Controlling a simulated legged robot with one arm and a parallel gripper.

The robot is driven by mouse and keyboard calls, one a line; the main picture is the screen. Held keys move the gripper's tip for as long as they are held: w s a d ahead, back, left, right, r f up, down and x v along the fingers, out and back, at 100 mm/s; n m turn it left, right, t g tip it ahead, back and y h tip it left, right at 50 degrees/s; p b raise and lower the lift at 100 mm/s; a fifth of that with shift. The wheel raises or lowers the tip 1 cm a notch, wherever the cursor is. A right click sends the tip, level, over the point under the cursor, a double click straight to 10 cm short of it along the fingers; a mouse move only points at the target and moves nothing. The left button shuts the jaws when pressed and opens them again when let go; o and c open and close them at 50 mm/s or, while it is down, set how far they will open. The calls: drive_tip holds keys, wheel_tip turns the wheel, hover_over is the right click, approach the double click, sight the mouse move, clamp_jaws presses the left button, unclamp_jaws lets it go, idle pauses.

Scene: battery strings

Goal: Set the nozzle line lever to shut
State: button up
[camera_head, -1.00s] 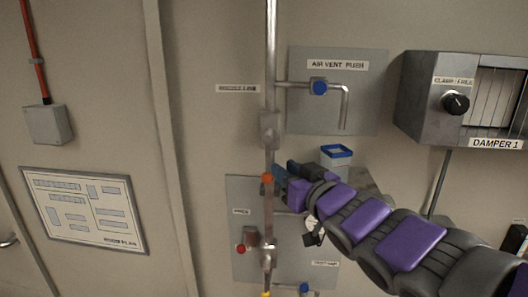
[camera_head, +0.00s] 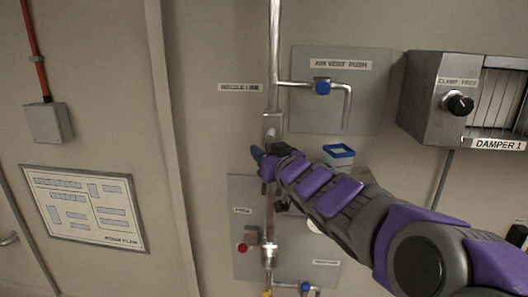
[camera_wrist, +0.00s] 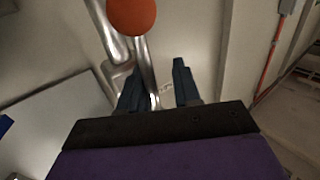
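The nozzle line label (camera_head: 240,87) is on the wall left of a vertical metal pipe (camera_head: 274,40). A valve body (camera_head: 271,127) sits on that pipe below the label. In the head view my gripper (camera_head: 259,155) is just below the valve body and hides the lever there. In the wrist view an orange rounded knob (camera_wrist: 132,14), apparently the lever's end, is at the top, close to the camera. My gripper (camera_wrist: 160,78) has its two dark fingers apart, with nothing seen held between them. The pipe (camera_wrist: 146,66) shows behind and between the fingers; contact cannot be told.
An air vent panel (camera_head: 345,105) with a blue-knobbed valve (camera_head: 322,88) is right of the pipe. A damper box (camera_head: 430,100) is farther right. A lower panel has a red knob (camera_head: 243,247). A blue-rimmed container (camera_head: 339,153) is behind my arm.

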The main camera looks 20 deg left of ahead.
drive_tip(key=shift+s+d+r, duration=0.1)
drive_tip(key=shift+d+r, duration=0.15)
drive_tip(key=shift+d, duration=0.7)
drive_tip(key=shift+c, duration=0.2)
drive_tip(key=shift+d, duration=0.15)
drive_tip(key=shift+c, duration=0.7)
drive_tip(key=shift+s+a+r, duration=0.15)
drive_tip(key=shift+s+a, duration=0.05)
drive_tip(key=shift+s, duration=0.05)
clamp_jaws()
